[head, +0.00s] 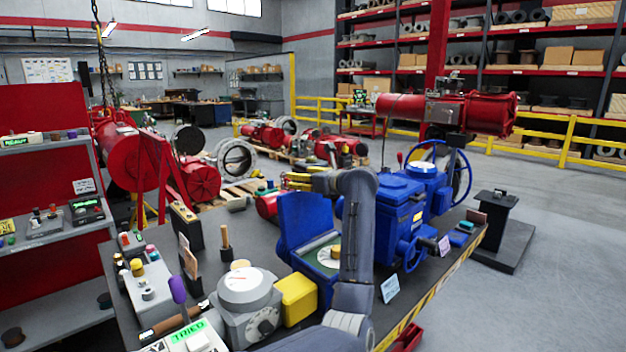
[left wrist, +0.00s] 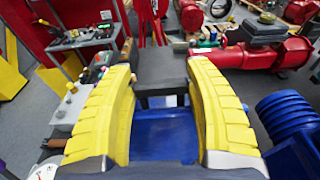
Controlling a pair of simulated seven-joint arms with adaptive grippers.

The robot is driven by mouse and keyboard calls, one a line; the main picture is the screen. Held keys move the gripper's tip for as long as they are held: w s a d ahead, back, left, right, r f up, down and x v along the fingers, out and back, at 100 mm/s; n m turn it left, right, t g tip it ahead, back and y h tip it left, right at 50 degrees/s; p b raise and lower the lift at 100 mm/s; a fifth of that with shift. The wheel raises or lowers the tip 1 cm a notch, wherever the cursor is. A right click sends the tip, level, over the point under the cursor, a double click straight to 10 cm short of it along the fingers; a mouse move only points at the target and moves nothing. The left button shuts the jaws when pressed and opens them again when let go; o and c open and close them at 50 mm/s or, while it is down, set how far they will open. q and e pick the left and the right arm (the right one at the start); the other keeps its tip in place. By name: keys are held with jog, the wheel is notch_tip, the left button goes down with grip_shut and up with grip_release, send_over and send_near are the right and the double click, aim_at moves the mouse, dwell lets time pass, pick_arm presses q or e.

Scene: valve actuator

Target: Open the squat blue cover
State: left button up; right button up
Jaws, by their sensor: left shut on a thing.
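The squat blue cover (head: 303,222) stands raised, roughly upright, at the back of a low blue box (head: 322,285) on the bench. The box is open at the top, and a pale dial with a yellow knob (head: 335,252) shows inside it. My left gripper (head: 296,181) is at the cover's upper edge, its yellow fingers pointing left. In the left wrist view the blue cover (left wrist: 165,135) lies between the widely spaced fingers of the left gripper (left wrist: 160,80). The exact contact is hard to see. My right gripper is not in view.
A larger blue actuator (head: 400,195) with a handwheel stands right of the box. A grey dial housing (head: 246,300) and a yellow block (head: 297,298) are at its left. A black case (head: 186,226) stands behind. The bench's striped edge (head: 440,285) is at right.

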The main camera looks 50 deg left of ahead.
pick_arm(q)
jog(key=shift+d, duration=0.15)
jog(key=o, duration=1.6)
jog(key=d+r, duration=0.1)
jog(key=d, duration=1.1)
jog(key=shift+w+r, duration=0.3)
jog(key=shift+r, duration=0.1)
